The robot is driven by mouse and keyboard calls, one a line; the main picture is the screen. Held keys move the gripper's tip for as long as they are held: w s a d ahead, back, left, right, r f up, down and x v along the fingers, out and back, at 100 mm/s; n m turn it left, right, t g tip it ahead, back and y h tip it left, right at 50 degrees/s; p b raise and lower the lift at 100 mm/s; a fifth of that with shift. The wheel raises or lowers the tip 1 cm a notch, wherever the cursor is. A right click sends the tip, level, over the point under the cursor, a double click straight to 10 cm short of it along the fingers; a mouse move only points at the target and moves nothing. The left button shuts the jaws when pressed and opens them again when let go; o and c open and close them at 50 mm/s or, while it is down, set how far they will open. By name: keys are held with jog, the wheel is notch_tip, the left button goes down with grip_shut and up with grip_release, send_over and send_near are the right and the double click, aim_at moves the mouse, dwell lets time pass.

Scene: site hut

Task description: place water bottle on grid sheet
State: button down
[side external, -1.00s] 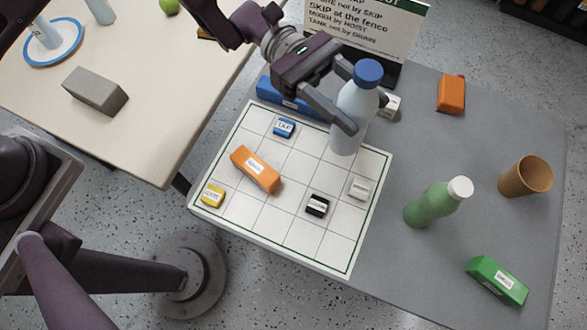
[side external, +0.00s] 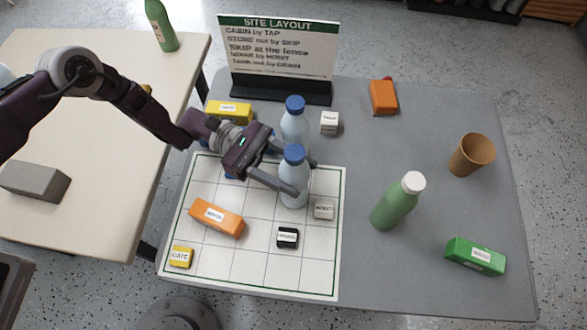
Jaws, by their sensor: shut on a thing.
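The white grid sheet (side external: 258,280) lies on the grey table. My gripper (side external: 304,177) is shut on a pale blue water bottle (side external: 293,172) with a blue cap. The bottle is upright over the sheet's upper right part; I cannot tell whether its base touches the sheet. A second similar bottle (side external: 293,125) with a blue cap stands just behind it, near the sheet's far edge and partly hidden. On the sheet are an orange block (side external: 216,217), a yellow GATE block (side external: 181,257), a black block (side external: 288,238) and a pale grey block (side external: 324,209).
A green bottle (side external: 393,205), a green block (side external: 475,256) and a brown cup (side external: 471,155) stand to the right. A white block (side external: 329,123), an orange block (side external: 383,97), a yellow block (side external: 228,112) and the layout sign (side external: 278,50) are behind. The sheet's near right cells are clear.

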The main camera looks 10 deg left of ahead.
jog(key=c, duration=0.6)
grip_release()
jog(key=shift+f, duration=0.1)
jog(key=v, duration=1.2)
